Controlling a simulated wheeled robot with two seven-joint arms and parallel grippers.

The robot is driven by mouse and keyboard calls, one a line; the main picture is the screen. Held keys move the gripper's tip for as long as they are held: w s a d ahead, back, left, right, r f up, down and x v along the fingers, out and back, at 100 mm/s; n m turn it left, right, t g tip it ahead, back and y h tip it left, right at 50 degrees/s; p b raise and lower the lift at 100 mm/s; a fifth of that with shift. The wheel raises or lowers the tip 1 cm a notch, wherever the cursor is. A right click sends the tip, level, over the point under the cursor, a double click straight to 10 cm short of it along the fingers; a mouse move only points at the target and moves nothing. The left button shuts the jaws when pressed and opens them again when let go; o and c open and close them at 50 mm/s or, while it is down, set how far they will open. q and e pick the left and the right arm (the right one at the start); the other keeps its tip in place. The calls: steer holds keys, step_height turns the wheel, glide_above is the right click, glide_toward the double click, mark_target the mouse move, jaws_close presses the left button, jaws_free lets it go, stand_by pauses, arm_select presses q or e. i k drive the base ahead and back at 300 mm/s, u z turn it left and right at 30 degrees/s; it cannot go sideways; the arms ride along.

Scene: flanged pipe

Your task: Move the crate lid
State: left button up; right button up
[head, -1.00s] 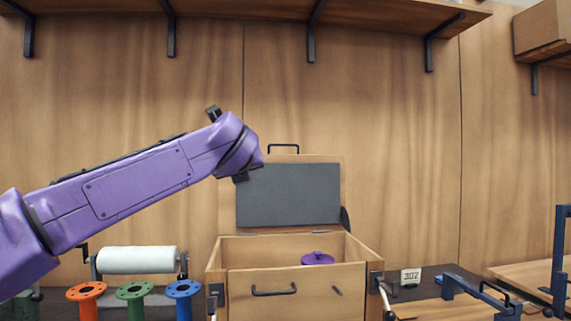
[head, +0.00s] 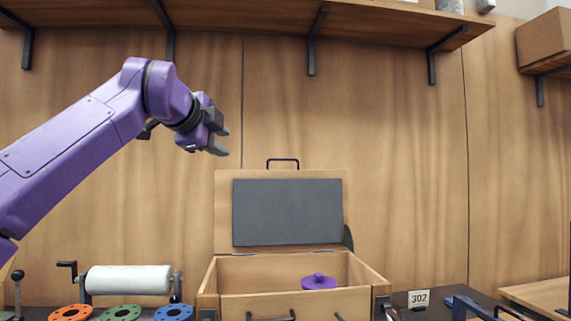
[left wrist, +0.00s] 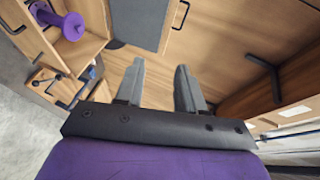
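The wooden crate (head: 228,272) stands at the lower middle of the head view. Its lid (head: 223,208), a wooden panel with a dark grey inner pad and a black handle on its top edge, stands upright and open at the back. It also shows in the left wrist view (left wrist: 98,12), at the top. My left gripper (head: 222,142) is up and left of the lid, clear of it. Its two fingers (left wrist: 159,88) are apart with nothing between them. My right gripper is in neither view.
A purple flanged piece (head: 319,282) is inside the crate. Orange (head: 70,313), green (head: 121,313) and blue (head: 174,312) flanges and a white roll (head: 129,280) stand left. A 302 sign (head: 419,298) and blue clamp (head: 466,304) are right. A shelf (head: 250,20) runs overhead.

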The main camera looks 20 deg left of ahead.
mark_target(266, 211)
steer(key=u, duration=0.05)
steer(key=i, duration=1.2)
